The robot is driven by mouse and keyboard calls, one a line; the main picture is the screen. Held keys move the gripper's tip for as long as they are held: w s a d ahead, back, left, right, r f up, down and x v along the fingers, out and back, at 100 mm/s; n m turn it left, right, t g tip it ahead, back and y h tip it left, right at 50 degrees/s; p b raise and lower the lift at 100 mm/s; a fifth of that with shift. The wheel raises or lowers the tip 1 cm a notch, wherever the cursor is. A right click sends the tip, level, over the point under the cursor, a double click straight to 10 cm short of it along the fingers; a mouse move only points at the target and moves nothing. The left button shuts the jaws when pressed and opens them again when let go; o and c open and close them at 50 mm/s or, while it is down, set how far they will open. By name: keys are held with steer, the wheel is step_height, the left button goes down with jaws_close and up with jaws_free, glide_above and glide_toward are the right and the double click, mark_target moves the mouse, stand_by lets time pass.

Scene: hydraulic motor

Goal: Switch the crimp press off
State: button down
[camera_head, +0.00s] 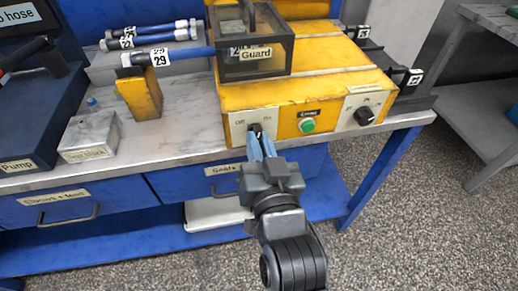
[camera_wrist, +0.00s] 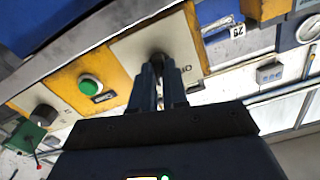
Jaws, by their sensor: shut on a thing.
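The crimp press (camera_head: 300,88) is a yellow box on the bench with a dark, see-through guard (camera_head: 258,54) on top. Its front has a black Off/On knob (camera_head: 256,128) on a pale plate at the left. My gripper (camera_head: 262,148), with blue fingers, reaches the front from below and is shut on this knob. In the wrist view the fingers (camera_wrist: 157,85) meet at the dark knob (camera_wrist: 157,58), which they partly hide. I cannot tell which way the knob points.
A green button (camera_head: 307,126) and a second black knob (camera_head: 364,115) are on the same front. Left on the bench stand a yellow block (camera_head: 140,95) and a grey box (camera_head: 90,138). Blue drawers (camera_head: 50,207) lie below the bench edge. Open floor lies at right.

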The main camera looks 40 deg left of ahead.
steer(key=n+b, duration=0.5)
steer(key=n, duration=0.6)
steer(key=shift+n, duration=0.6)
steer(key=c, duration=1.1)
jaws_free()
steer(key=shift+c, duration=0.2)
steer(key=v, duration=0.7)
steer(key=shift+s+d, duration=0.25)
steer(key=shift+d, duration=0.05)
